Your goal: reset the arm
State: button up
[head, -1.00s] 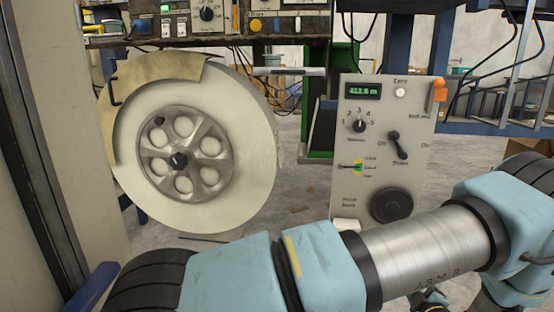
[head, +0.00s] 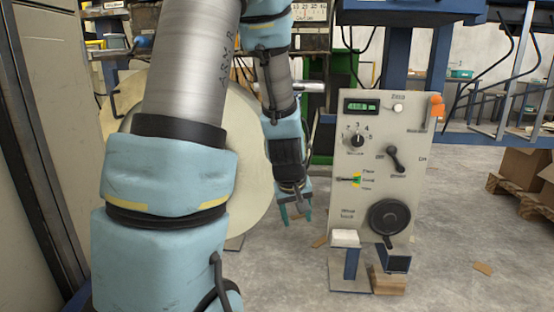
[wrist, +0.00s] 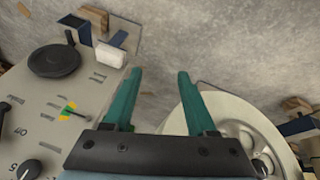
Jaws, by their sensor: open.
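My gripper (head: 296,215) hangs pointing down in the head view, between the large cream tape reel and the control panel. In the wrist view its two green fingers (wrist: 156,85) are apart with nothing between them, over the bare floor. My arm rises in front of the reel (head: 245,195) and hides much of it. The reel also shows at the lower right of the wrist view (wrist: 225,110).
The control panel (head: 383,205), with a lit display, knobs, a lever and a black dial, stands right of my gripper. Brown boxes on a pallet (head: 522,180) sit at the far right. The concrete floor between is mostly clear.

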jog(key=s+a+r+m+g+y+p, duration=0.1)
jog(key=s+a+r+m+g, duration=0.3)
jog(key=s+a, duration=0.6)
notch_tip(320, 180, up, 38)
jog(key=a+n+t+p, duration=0.1)
jog(key=p, duration=3.7)
jog(key=shift+w+a+r+t, duration=0.15)
jog(key=shift+a+r+t, duration=0.1)
jog(key=shift+a+t, duration=0.05)
